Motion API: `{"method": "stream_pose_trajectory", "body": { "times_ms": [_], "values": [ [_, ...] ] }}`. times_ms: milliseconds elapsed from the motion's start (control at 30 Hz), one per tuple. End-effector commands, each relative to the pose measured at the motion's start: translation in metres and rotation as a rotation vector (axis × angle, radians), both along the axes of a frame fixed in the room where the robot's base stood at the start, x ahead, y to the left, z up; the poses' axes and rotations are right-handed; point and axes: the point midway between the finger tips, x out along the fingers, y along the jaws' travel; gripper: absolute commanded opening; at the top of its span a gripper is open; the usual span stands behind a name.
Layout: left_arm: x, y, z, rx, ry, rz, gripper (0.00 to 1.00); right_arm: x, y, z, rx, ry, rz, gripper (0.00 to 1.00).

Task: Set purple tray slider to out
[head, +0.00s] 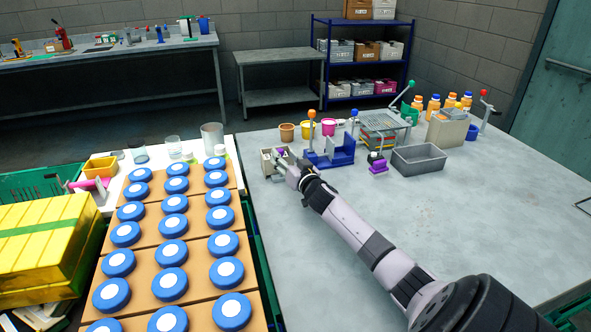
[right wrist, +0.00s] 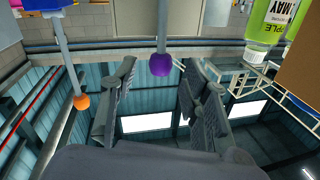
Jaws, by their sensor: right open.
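A purple round knob (head: 281,153) stands by a small grey tray box (head: 266,161) near the left edge of the grey table. I take this to be the purple tray slider. My right gripper (head: 287,167) is at this box, close to the knob. In the right wrist view the purple knob (right wrist: 160,65) is on the end of a thin rod. It appears between the two fingers of my right gripper (right wrist: 159,78), which are apart; contact cannot be told. The slider's track is hidden. My left gripper is not in view.
A blue fixture (head: 330,152) with an orange-knobbed rod (head: 312,115) stands just right of the gripper. Blue-lidded jars (head: 174,203) fill the boards at left. The table's front is clear.

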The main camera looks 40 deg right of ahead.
Motion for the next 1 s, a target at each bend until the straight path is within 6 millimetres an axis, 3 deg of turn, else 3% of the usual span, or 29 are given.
{"method": "stream_pose_trajectory", "body": {
  "times_ms": [200, 400, 600, 1000],
  "values": [
    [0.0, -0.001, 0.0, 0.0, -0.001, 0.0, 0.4, -0.039, 0.013, -0.002, 0.001, 0.003, 0.002, 0.42],
    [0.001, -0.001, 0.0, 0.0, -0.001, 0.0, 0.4, -0.065, 0.021, -0.001, 0.002, 0.003, 0.001, 0.42],
    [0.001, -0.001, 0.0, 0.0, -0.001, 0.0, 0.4, -0.075, 0.024, 0.0, -0.001, 0.001, 0.0, 0.42],
    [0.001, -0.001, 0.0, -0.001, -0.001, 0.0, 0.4, -0.075, 0.024, 0.0, -0.001, 0.001, 0.0, 0.42]
  ]
}}
